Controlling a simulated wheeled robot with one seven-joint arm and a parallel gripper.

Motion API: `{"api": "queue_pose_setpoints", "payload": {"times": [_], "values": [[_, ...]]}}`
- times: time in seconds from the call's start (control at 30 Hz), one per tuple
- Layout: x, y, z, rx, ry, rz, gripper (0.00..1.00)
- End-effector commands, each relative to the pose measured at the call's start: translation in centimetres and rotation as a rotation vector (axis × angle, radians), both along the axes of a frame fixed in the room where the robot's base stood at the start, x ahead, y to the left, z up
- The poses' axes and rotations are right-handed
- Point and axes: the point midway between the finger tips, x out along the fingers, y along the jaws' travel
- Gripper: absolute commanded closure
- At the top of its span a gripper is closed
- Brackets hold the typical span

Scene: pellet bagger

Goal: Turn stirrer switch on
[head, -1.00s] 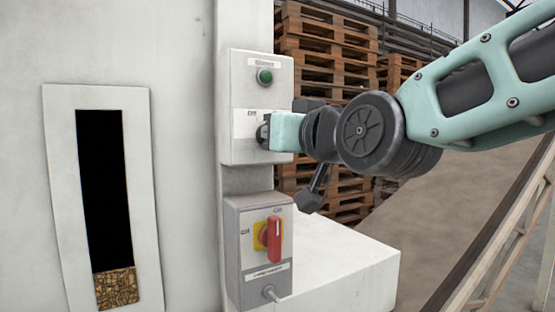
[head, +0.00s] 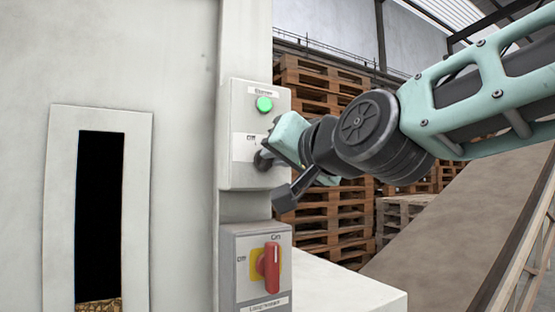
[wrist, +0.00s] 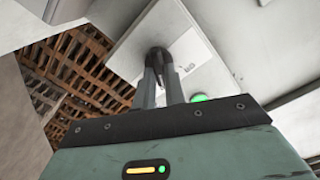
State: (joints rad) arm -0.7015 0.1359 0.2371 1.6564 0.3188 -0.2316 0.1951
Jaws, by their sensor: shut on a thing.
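The stirrer switch is a dark knob (head: 262,160) on the upper grey control box (head: 236,172), mostly covered by my gripper in the head view. An "Off" label is at its upper left. The green lamp (head: 264,104) above it, under a small label, is brightly lit. My gripper (head: 268,155) is shut on the knob and is tilted. In the wrist view both fingers (wrist: 159,80) hold the dark knob (wrist: 158,55) between their tips, and the lit lamp (wrist: 200,98) shows just right of them.
A lower grey box (head: 240,262) carries a red rotary handle (head: 269,267) on a yellow plate, upright towards On. A machine panel with a dark sight window (head: 98,215) stands at left. Pallets (head: 325,200) are stacked behind, and a sloping brown surface (head: 450,235) is at right.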

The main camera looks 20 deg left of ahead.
Motion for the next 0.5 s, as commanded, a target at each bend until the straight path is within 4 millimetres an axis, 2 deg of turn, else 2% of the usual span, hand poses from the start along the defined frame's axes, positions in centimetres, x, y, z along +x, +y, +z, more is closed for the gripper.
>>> {"api": "queue_pose_setpoints", "payload": {"times": [0.27,0.3,0.37,0.5], "values": [[0.00,0.01,-0.05,0.001,0.003,0.000,1.00],[0.00,0.01,-0.05,0.001,0.003,0.000,0.83],[0.00,0.01,-0.05,0.001,0.003,0.000,0.66],[0.01,0.01,-0.04,0.000,0.002,0.000,0.66]]}}
